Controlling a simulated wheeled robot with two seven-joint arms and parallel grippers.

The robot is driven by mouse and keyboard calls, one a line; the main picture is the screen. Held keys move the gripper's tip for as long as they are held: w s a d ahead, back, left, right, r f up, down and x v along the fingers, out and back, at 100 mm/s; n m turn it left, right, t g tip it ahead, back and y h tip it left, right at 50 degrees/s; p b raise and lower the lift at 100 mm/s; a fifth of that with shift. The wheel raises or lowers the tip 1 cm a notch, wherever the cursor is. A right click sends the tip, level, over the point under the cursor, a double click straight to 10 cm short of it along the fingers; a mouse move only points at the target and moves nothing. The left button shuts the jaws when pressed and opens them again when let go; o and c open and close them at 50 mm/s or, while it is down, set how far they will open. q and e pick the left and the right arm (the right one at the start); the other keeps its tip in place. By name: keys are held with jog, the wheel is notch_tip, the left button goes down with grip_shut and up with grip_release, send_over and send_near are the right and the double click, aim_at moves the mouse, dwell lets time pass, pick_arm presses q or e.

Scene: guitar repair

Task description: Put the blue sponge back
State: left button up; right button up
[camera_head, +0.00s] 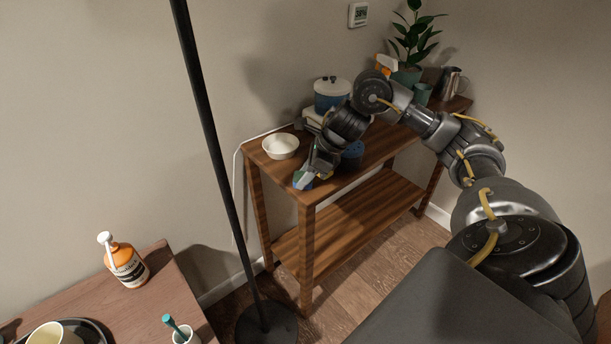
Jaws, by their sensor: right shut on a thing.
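My right gripper (308,177) reaches down to the front left corner of the wooden shelf table (375,155). It is shut on the blue sponge (299,177), which shows only as a small blue patch between and beside the fingers. The fingers and wrist hide most of the sponge. I cannot tell whether the sponge touches the tabletop. My left gripper is not in view.
A white bowl (280,146) stands just behind and left of the gripper. A dark blue container (353,153), a lidded pot (331,94) and a plant (413,40) are also on the table. A black pole (212,130) stands in front, left. A bottle (126,262) is on another table.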

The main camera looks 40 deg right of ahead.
jog(key=shift+r, duration=0.1)
jog(key=o, duration=0.4)
jog(key=shift+f, duration=0.2)
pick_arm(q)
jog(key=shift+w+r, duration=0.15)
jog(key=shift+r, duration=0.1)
pick_arm(e)
jog(key=o, duration=0.5)
jog(key=shift+r, duration=0.15)
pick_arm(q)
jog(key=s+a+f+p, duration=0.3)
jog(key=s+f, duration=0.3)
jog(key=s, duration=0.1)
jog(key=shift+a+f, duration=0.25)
pick_arm(e)
jog(key=v, duration=1.2)
